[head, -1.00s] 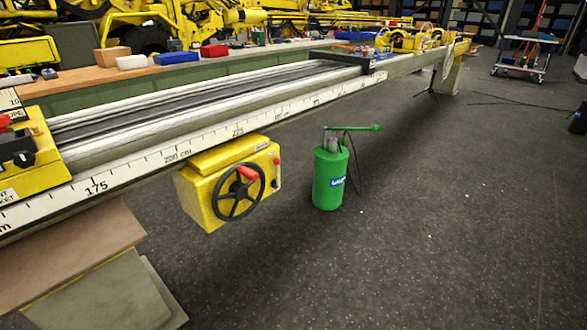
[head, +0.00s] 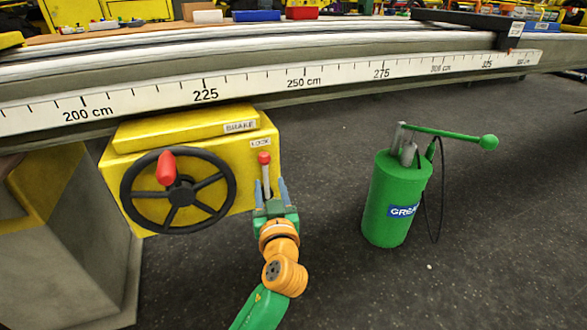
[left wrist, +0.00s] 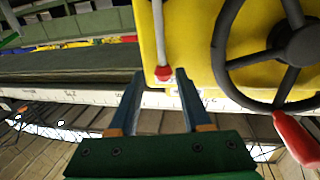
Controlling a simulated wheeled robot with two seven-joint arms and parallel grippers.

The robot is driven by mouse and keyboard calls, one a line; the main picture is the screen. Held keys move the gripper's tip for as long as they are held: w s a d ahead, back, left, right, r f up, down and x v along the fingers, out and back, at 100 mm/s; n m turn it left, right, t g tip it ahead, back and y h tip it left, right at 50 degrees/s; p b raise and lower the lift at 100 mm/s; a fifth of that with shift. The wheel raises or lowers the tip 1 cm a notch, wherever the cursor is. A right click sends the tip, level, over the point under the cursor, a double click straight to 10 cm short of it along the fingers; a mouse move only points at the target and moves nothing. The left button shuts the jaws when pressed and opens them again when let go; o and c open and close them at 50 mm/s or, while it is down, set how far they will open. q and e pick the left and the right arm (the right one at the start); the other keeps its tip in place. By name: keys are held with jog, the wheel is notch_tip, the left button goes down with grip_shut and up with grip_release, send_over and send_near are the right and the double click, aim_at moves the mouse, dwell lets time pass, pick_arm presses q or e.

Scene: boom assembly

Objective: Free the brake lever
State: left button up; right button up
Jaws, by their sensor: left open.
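The brake box (head: 250,188) is yellow, labelled BRAKE, and hangs under the scaled rail. Its lever, a thin metal rod with a red knob (head: 264,158), stands upright beside a LOCK label. The black handwheel (head: 178,192) with a red handle is left of it. My left gripper (head: 271,188) is open in front of the lever's lower part. In the left wrist view the lever's red knob (left wrist: 163,73) shows between the blue fingertips of the left gripper (left wrist: 160,80), with no clear contact. The lever's foot is hidden behind the gripper. My right gripper is out of view.
The white scaled rail (head: 330,80) runs across above the box. A green grease pump (head: 395,200) with a long handle and hose stands on the floor to the right. A grey support (head: 95,240) stands at left. The floor between box and pump is clear.

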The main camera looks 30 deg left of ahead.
aim_at(265, 167)
pick_arm(q)
jog(key=x, duration=0.7)
jog(key=shift+s+a+r+b, duration=0.2)
jog(key=shift+b, duration=0.15)
grip_shut()
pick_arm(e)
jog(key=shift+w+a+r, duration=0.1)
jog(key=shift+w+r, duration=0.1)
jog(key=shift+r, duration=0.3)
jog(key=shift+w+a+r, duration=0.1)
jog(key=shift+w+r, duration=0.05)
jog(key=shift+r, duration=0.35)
